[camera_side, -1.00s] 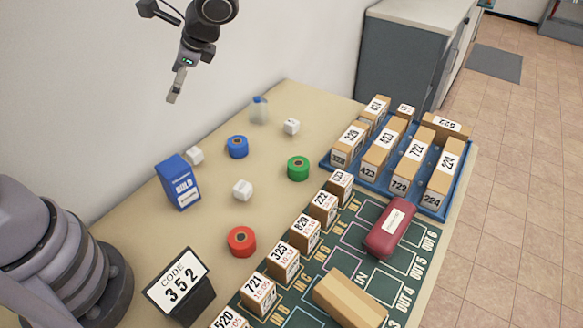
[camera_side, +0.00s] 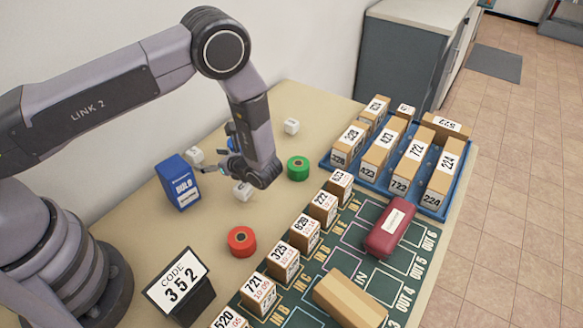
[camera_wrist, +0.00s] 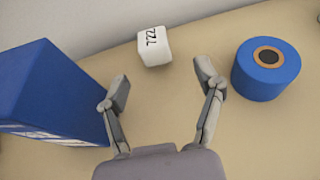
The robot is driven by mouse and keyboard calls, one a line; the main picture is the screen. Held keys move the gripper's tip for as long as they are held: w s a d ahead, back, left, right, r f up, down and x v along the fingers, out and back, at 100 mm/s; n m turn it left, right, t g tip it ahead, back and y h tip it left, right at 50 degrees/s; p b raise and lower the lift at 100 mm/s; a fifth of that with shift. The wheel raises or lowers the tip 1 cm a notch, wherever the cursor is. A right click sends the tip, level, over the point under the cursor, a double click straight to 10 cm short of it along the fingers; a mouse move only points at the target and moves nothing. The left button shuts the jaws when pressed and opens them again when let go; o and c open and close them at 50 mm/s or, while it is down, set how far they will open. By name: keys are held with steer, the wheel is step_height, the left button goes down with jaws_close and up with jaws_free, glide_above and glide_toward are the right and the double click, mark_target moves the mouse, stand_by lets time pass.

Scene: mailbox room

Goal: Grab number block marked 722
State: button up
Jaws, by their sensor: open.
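A white block marked 722 (camera_wrist: 153,46) stands on the table near the wall, ahead of my gripper in the wrist view. It appears to be the white block (camera_side: 195,155) behind the blue box in the side view, where its number is not readable. My gripper (camera_wrist: 162,82) is open and empty, its fingers spread, with the block beyond the fingertips and not between them. In the side view my gripper (camera_side: 214,166) is low over the table, partly hidden by my arm.
A blue box (camera_wrist: 50,95) is close on the left and a blue roll (camera_wrist: 266,70) on the right. Other white blocks (camera_side: 243,191) (camera_side: 291,126), a green roll (camera_side: 298,168) and a red roll (camera_side: 241,241) stand nearby. A blue tray (camera_side: 330,165) holds tan boxes, one marked 722 (camera_side: 410,163).

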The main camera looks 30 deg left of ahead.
mark_target(193, 156)
steer(key=x, duration=0.8)
steer(key=shift+s+a, duration=0.1)
steer(key=shift+s, duration=0.15)
steer(key=c, duration=1.1)
